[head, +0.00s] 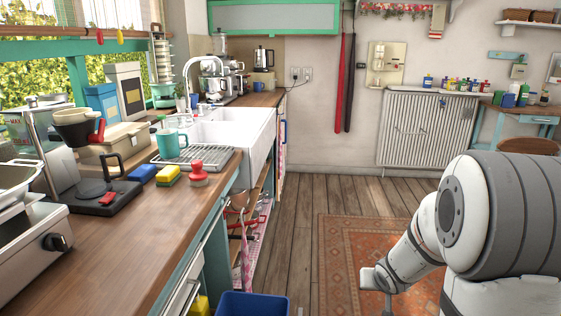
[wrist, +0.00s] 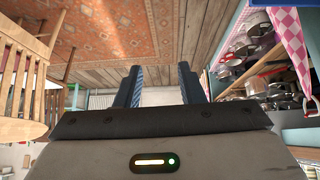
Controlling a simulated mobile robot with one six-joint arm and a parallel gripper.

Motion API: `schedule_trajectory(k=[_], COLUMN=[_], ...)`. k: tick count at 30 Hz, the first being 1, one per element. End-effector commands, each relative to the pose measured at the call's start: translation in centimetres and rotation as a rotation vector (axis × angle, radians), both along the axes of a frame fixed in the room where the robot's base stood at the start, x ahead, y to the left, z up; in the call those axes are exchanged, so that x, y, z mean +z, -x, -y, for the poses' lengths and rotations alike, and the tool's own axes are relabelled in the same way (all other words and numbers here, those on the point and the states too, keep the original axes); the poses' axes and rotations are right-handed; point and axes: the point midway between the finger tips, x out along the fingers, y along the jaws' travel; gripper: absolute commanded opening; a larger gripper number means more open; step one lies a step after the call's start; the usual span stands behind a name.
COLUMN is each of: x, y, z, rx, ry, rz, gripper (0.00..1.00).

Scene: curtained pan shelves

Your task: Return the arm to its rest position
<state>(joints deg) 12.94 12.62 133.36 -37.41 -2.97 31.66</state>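My gripper (wrist: 160,70) shows in the wrist view with its two dark fingers apart. Nothing is between them; only the floor and a pale surface show beyond. In the head view my white and grey arm (head: 465,215) fills the lower right. It is bent, with its lower part reaching down and left over the patterned rug (head: 350,235). The fingers are not clearly visible in the head view.
The wooden counter (head: 130,235) runs along the left, with pan shelves (head: 240,225) and a checked curtain (wrist: 285,30) below. A blue bin (head: 252,304) stands at the bottom. Wooden chairs (wrist: 25,75) show left in the wrist view. Floor (head: 300,210) between counter and rug is clear.

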Motion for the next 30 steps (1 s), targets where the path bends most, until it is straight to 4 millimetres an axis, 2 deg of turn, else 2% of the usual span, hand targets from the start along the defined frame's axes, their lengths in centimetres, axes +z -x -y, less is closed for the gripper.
schedule_trajectory(k=[1,3,9,13,18,21,24,30], x=[4.0,7.2,15.3,19.4,22.4,23.0,23.2,23.1], y=[1.2,3.3,10.6,15.7,20.7,22.4,23.0,23.1], z=[-0.4,-0.9,-3.7,-6.2,-8.9,-9.8,-10.2,-10.2], rx=[-0.01,-0.027,-0.031,0.008,0.08,0.109,0.121,0.123], ry=[0.029,0.057,0.069,0.032,-0.025,-0.046,-0.056,-0.056], rz=[-0.013,-0.055,-0.191,-0.282,-0.37,-0.397,-0.411,-0.413], gripper=[0.35,0.35,0.35,0.35,0.35,0.35,0.35,0.35])
